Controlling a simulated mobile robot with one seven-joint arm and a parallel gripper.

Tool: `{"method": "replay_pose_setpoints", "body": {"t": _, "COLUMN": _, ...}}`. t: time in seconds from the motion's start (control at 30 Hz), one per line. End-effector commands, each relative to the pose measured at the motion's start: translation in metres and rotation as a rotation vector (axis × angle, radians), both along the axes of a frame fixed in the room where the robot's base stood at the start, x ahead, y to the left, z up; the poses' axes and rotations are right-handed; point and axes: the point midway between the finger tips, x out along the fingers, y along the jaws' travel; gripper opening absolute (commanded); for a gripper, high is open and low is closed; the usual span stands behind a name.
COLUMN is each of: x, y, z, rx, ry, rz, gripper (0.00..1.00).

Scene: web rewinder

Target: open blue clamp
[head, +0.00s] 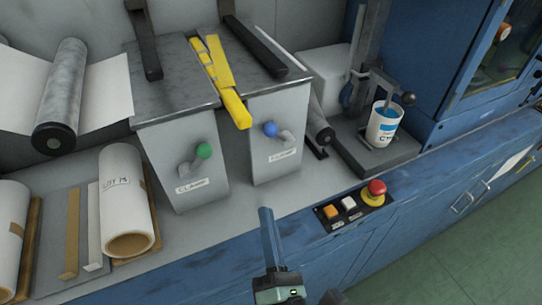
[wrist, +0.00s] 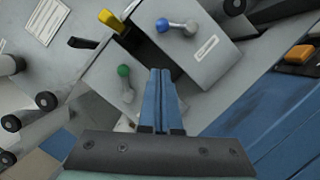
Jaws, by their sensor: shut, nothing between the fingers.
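The blue clamp is a lever with a blue ball knob (head: 270,129) on the front of the right grey box. Its light arm slants down to the right from the knob, above a small label. In the wrist view the blue knob (wrist: 162,25) is near the top, beyond the fingertips and apart from them. My gripper (head: 266,210) has long blue fingers pressed together and empty, in front of and below the right box. In the wrist view the gripper (wrist: 161,72) points up between the green and blue knobs, touching neither.
A green-knobbed lever (head: 204,151) is on the left box. A yellow bar (head: 222,82) lies on top and overhangs the front. Paper rolls (head: 126,205) stand at left. A button panel (head: 349,206) and a cup (head: 383,125) are at right.

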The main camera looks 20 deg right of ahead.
Motion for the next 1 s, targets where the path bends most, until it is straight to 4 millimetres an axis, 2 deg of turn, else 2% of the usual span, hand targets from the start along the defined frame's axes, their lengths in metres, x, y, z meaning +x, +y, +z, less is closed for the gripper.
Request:
{"method": "replay_pose_setpoints", "body": {"t": 0.33, "x": -0.001, "y": 0.0, "z": -0.002, "rx": -0.009, "ry": 0.005, "rz": 0.0, "gripper": 0.0}}
{"method": "replay_pose_setpoints", "body": {"t": 0.47, "x": 0.005, "y": -0.001, "z": 0.001, "rx": -0.01, "ry": 0.003, "rz": 0.0, "gripper": 0.0}}
{"method": "replay_pose_setpoints", "body": {"t": 0.67, "x": 0.032, "y": -0.006, "z": 0.008, "rx": -0.009, "ry": 0.002, "rz": 0.001, "gripper": 0.0}}
{"method": "replay_pose_setpoints", "body": {"t": 1.0, "x": 0.092, "y": -0.019, "z": 0.02, "rx": -0.008, "ry": 0.001, "rz": 0.0, "gripper": 0.0}}
